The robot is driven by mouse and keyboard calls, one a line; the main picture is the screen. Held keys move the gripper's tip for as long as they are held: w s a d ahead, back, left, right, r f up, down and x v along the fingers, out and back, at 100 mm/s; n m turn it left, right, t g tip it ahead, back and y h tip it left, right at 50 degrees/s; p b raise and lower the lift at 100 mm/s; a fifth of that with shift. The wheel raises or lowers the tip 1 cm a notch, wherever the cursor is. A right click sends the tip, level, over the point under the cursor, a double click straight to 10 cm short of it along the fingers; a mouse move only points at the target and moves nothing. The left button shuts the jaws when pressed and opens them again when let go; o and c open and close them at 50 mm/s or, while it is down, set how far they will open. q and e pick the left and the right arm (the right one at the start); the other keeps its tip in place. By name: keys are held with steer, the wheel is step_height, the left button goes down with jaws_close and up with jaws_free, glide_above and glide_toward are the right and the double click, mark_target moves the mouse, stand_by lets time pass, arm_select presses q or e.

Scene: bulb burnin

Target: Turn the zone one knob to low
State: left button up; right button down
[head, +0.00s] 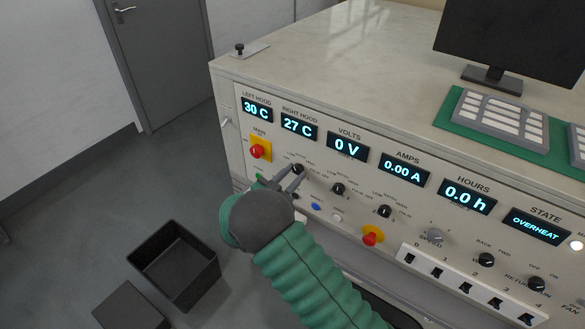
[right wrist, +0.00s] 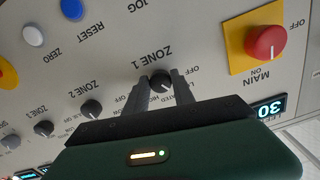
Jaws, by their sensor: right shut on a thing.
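The zone one knob (head: 299,168) is a small black knob on the cream front panel, left of centre in the head view. It also shows in the right wrist view (right wrist: 160,83), upside down, beside its "ZONE 1" print. My right gripper (head: 292,181) reaches it from below, and in the right wrist view its two dark fingers (right wrist: 160,90) stand on either side of the knob, shut on it. The fingers cover part of the dial print, and I cannot read which setting the knob points to. My left gripper is not in view.
A red main switch (head: 257,151) on a yellow plate is left of the knob. The zone two knob (head: 338,189) is to its right. A blue button (head: 316,206) and a white button (head: 337,217) sit below. The state display (head: 537,226) reads OVERHEAT. A black bin (head: 175,265) stands on the floor.

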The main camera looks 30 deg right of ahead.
steer(key=shift+n+p, duration=0.6)
steer(key=shift+n, duration=0.3)
steer(key=c, duration=1.1)
jaws_free()
steer(key=shift+o, duration=0.2)
steer(key=shift+a, duration=0.1)
steer(key=v, duration=1.6)
steer(key=shift+a, duration=0.4)
